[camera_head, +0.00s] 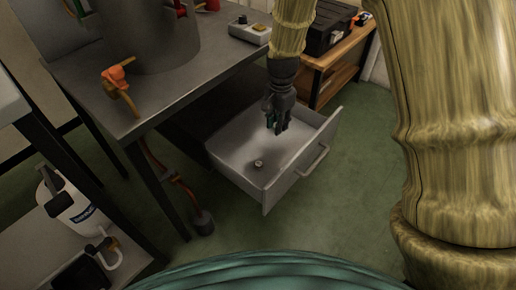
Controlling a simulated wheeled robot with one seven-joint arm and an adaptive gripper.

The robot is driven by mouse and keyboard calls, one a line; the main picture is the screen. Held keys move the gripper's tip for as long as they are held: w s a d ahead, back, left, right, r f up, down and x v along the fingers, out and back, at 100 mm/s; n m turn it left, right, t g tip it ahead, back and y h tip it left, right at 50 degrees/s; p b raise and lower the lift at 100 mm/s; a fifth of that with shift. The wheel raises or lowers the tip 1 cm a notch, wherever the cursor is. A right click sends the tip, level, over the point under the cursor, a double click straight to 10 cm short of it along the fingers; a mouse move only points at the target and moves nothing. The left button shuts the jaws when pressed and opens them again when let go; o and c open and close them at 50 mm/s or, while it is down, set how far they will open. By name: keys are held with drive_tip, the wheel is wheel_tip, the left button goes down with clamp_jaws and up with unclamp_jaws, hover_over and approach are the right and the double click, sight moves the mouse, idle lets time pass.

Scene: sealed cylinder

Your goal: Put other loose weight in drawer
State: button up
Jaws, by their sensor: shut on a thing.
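My gripper (277,127) points down above the open grey drawer (237,178), inside its outline in the picture. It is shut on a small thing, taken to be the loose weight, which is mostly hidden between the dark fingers. A small dark round piece (258,163), which looks like another weight, rests on the drawer floor below and left of the fingertips. It is apart from the gripper.
The grey workbench (150,95) stands left of the drawer, with a large grey cylinder (150,35) and an orange-handled valve (117,77) on it. A hose hangs by the bench leg. A wooden shelf (345,55) with a black case is behind. Green floor lies right of the drawer.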

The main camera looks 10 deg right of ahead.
sight(275, 151)
drive_tip(key=shift+w+f+m+b, duration=0.15)
drive_tip(key=shift+f+m+b, duration=0.15)
drive_tip(key=shift+f+b, duration=3.1)
drive_tip(key=shift+f, duration=2.3)
drive_tip(key=shift+f, duration=0.1)
drive_tip(key=o, duration=0.8)
drive_tip(key=shift+o, duration=0.2)
wheel_tip(275, 151, up, 12)
drive_tip(key=p, duration=0.7)
